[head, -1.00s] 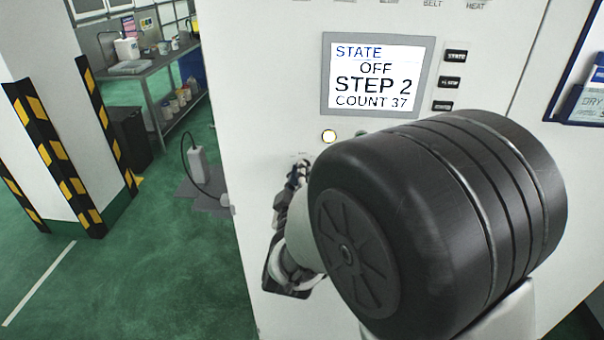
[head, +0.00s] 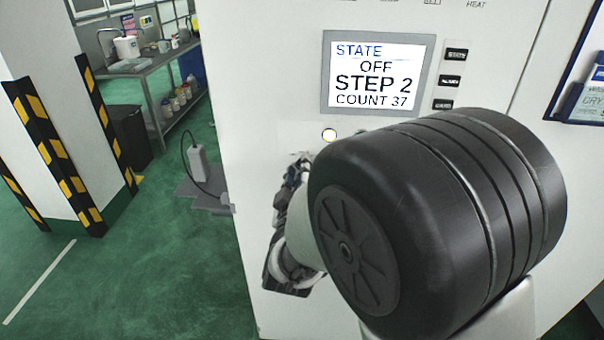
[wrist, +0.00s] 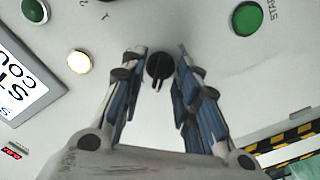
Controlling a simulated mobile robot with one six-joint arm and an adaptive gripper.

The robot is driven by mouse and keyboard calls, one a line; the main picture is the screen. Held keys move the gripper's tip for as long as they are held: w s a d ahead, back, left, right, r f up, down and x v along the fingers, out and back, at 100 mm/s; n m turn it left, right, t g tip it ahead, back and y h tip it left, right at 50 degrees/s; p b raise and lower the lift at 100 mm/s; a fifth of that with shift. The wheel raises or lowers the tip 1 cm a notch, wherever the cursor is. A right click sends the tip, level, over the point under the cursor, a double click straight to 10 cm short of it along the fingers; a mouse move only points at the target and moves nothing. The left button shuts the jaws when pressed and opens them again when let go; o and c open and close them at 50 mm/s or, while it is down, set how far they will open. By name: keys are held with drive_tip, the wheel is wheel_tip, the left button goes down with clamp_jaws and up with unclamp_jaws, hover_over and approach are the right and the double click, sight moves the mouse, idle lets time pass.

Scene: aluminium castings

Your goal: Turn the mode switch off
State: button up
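The mode switch, a black round knob (wrist: 159,66) with a raised bar, sits on the pale machine panel in the wrist view. My gripper (wrist: 160,50) is open, with one blue-padded finger on each side of the knob. A gap shows on both sides, and I cannot tell the depth between the fingertips and the panel. In the head view my gripper (head: 293,172) is at the panel, mostly behind my arm, and the knob is hidden. The display (head: 376,76) reads STATE OFF, STEP 2, COUNT 37.
A lit pale-yellow lamp (wrist: 79,62) and green buttons (wrist: 247,18) are near the knob. Black labelled buttons (head: 450,80) line the display's right side.

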drive_tip(key=shift+s, duration=0.1)
drive_tip(key=s, duration=0.7)
drive_tip(key=shift+s+a, duration=0.15)
